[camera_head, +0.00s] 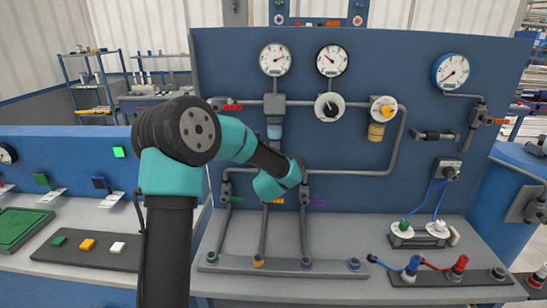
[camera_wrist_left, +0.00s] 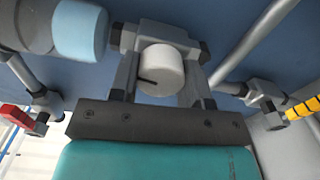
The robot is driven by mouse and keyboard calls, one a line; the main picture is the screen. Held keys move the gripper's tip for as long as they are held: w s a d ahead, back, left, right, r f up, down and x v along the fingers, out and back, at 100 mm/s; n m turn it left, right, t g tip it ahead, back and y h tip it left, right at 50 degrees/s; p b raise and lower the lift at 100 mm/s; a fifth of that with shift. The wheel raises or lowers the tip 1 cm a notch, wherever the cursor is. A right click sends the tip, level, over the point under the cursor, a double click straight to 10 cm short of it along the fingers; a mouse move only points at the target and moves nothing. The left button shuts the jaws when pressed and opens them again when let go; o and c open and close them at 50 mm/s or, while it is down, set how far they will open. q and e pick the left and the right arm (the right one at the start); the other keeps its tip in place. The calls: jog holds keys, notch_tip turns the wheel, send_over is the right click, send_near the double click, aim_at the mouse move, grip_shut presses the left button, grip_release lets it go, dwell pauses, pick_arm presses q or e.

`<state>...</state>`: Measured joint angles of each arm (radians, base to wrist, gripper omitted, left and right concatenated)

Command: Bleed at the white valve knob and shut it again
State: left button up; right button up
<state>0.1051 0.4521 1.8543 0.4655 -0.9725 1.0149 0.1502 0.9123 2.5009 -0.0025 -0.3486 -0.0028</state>
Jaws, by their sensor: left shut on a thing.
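The white valve knob (camera_wrist_left: 161,70) shows in the left wrist view, a short white cylinder with a dark mark on its face. My left gripper (camera_head: 299,167) has one finger on each side of it and is shut on it. In the head view the gripper is at the pipework on the blue panel, below the gauges, and the knob is hidden behind it and my arm. My right gripper is in neither view.
A strip of coloured fittings (camera_head: 280,265) lies on the bench.

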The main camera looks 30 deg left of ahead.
pick_arm(q)
jog(key=shift+n, duration=1)
jog(key=o, duration=0.9)
jog(key=shift+o, duration=0.2)
jog(key=v, duration=1.7)
jog(key=shift+s, duration=0.2)
